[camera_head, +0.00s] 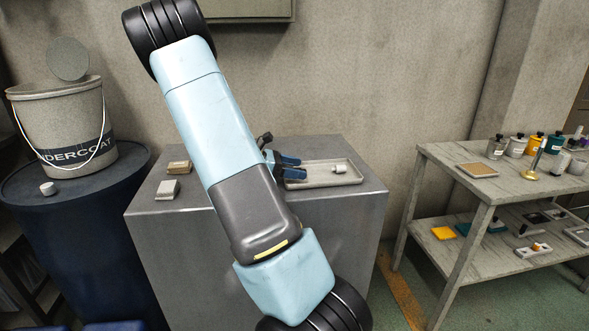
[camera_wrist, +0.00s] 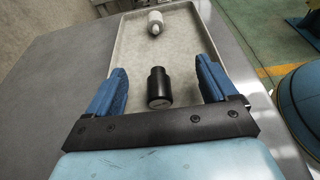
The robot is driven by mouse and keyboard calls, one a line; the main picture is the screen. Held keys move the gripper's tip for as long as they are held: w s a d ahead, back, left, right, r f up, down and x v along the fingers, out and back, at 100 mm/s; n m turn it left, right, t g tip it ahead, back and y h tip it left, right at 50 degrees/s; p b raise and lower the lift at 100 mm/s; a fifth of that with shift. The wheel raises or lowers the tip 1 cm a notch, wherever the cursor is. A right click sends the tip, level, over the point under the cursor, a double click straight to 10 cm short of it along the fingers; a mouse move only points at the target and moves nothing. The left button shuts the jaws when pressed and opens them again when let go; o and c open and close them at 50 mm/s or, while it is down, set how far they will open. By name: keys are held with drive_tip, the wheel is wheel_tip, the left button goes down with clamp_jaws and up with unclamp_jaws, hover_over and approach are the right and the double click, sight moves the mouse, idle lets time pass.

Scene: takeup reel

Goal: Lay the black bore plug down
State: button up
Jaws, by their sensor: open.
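The black bore plug (camera_wrist: 158,90) is a stepped cylinder, narrower at its far end. It rests in a shallow grey tray (camera_wrist: 127,40) and appears to lie on its side, with its wide end toward my wrist. My gripper (camera_wrist: 162,72) is open, with one blue finger on each side of the plug and a clear gap to both. In the head view my gripper (camera_head: 291,167) is at the tray's (camera_head: 325,184) left end. The plug cannot be made out there.
A white plug (camera_wrist: 155,22) lies at the tray's far end. The tray sits on a grey cabinet (camera_head: 160,250), with small blocks (camera_head: 168,190) at its left. A bucket (camera_head: 65,125) stands on a dark drum further left. A shelved bench (camera_head: 440,160) with bottles stands right.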

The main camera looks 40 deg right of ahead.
drive_tip(key=shift+o, duration=0.3)
drive_tip(key=shift+r, duration=0.1)
drive_tip(key=shift+r, duration=3.4)
drive_tip(key=s+a+r+m+t+y, duration=0.3)
drive_tip(key=s+a, duration=0.3)
drive_tip(key=a, duration=0.5)
drive_tip(key=s+a+r+m+t+y, duration=0.4)
drive_tip(key=s+a+t+y, duration=0.1)
drive_tip(key=a, duration=0.6)
drive_tip(key=s+a+r+m+t+y, duration=0.4)
drive_tip(key=s+a, duration=0.4)
drive_tip(key=a, duration=0.3)
drive_tip(key=shift+s+a+r+m+t, duration=0.15)
drive_tip(key=shift+a+r+m+t, duration=0.15)
drive_tip(key=shift+t, duration=0.4)
